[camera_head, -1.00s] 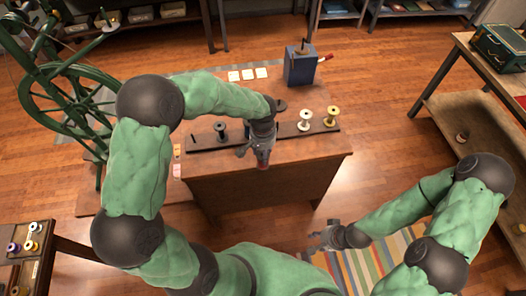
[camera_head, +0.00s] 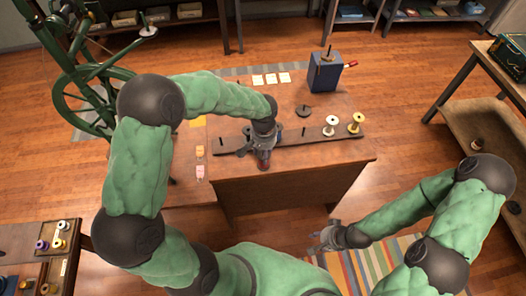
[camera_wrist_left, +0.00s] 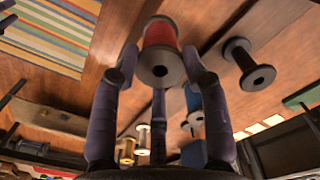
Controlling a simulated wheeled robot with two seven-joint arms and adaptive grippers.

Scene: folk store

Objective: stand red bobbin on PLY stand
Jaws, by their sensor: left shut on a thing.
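My left gripper (camera_head: 264,157) is shut on the red bobbin (camera_head: 264,166) above the table's front part, at the front edge of the peg rack (camera_head: 290,139). In the left wrist view, the red bobbin (camera_wrist_left: 160,38) sits between the fingers, its holed end facing the camera.
The rack holds a white bobbin (camera_head: 330,124), a yellow bobbin (camera_head: 356,123) and a dark bobbin (camera_head: 247,131) partly hidden by my gripper. A blue box with a red-handled crank (camera_head: 325,73) stands behind. Pale cards (camera_head: 271,79) lie at the back.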

